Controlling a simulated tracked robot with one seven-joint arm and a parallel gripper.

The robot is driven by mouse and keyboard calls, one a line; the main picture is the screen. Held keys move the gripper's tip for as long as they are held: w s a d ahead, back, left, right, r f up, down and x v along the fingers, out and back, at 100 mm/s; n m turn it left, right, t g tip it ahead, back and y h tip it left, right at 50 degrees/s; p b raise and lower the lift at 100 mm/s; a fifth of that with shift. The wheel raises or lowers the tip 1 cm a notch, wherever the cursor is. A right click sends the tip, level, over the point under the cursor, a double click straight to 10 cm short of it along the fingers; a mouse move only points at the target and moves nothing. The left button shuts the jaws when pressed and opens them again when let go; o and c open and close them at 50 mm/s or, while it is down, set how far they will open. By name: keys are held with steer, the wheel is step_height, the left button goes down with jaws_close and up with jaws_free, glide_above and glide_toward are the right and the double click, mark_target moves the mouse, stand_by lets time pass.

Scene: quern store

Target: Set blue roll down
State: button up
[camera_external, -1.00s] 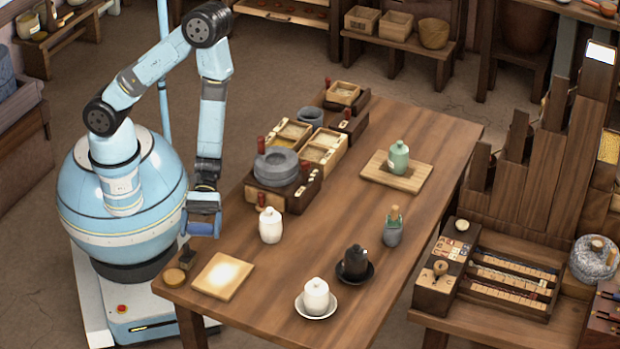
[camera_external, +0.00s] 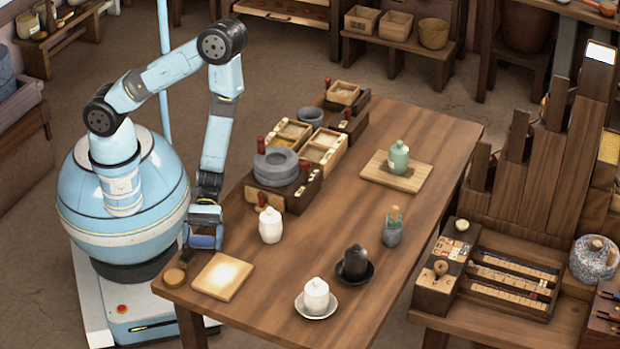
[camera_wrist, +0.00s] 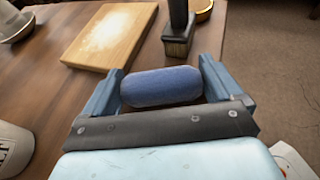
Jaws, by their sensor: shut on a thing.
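The blue roll (camera_wrist: 162,87) lies crosswise between the two fingers of my gripper (camera_wrist: 160,92) in the wrist view. My gripper is shut on it, one finger at each end. In the external view the roll (camera_external: 204,242) shows in my gripper (camera_external: 203,240), close to the table's left edge. Whether the roll touches the table top (camera_external: 300,255) cannot be told.
A pale wooden board with a light dusting (camera_external: 222,277) lies right in front of my gripper. A brush (camera_wrist: 178,40) and a small round dish (camera_external: 174,277) are at the table corner. A white lidded jar (camera_external: 271,226) stands to the right. Bare table lies between the board and the black jar (camera_external: 355,262).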

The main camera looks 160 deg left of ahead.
steer(key=o, duration=0.7)
steer(key=shift+r, duration=0.1)
steer(key=v, duration=1.2)
steer(key=shift+a, duration=0.1)
steer(key=d+r+m+g+h, duration=0.4)
steer(key=d+r+m+g, duration=0.5)
steer(key=d+r+m, duration=0.85)
steer(key=shift+s+d+r+m+t+y, duration=0.35)
steer(key=shift+s+d+r+m+y, duration=1)
steer(key=shift+r+m, duration=1.4)
steer(key=shift+s+d+r+m+t+y, duration=0.4)
steer(key=shift+s+d+r+m+y, duration=0.5)
steer(key=shift+s+r+m+y, duration=1.75)
steer(key=shift+s+d+r+m+t+y, duration=0.45)
steer(key=shift+s+d+r+m, duration=0.85)
steer(key=shift+r, duration=2.6)
